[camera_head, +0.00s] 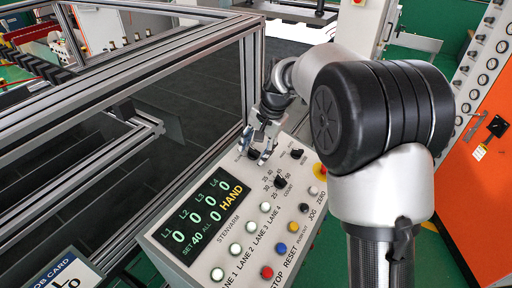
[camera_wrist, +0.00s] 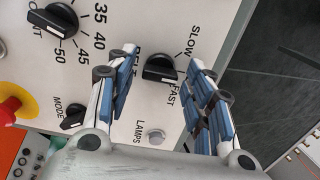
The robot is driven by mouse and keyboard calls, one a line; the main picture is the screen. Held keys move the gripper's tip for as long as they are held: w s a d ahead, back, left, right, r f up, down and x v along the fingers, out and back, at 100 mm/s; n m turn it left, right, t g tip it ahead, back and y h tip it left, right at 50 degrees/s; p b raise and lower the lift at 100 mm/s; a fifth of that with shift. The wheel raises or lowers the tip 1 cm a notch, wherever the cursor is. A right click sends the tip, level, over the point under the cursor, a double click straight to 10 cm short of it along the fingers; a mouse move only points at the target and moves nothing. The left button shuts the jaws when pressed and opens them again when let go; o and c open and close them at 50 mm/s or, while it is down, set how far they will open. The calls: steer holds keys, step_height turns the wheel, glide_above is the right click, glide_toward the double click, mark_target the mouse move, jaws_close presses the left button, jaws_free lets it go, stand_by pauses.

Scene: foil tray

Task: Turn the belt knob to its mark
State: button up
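The black belt knob (camera_wrist: 160,69) sits on the pale panel (camera_wrist: 60,75), beside the word BELT, with SLOW and FAST printed to its right. Its grip bar lies roughly level in the wrist view, with a pale line towards the FAST side. I cannot make out a separate set mark. My gripper (camera_wrist: 163,56) is open, with one blue-padded finger on each side of the knob and gaps showing between. In the head view my gripper (camera_head: 257,147) is over the upper end of the panel, and it partly hides the knob there.
The panel has a lit display (camera_head: 201,217) and several buttons. A metal frame (camera_head: 246,80) stands just left of my gripper.

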steer(key=c, duration=0.9)
steer(key=shift+o, duration=0.2)
steer(key=shift+n, duration=0.4)
steer(key=n+b, duration=0.1)
steer(key=n, duration=0.3)
steer(key=shift+n, duration=0.3)
steer(key=shift+n+b, duration=0.75)
steer(key=shift+n, duration=1.55)
steer(key=o, duration=1)
steer(key=shift+o, duration=0.2)
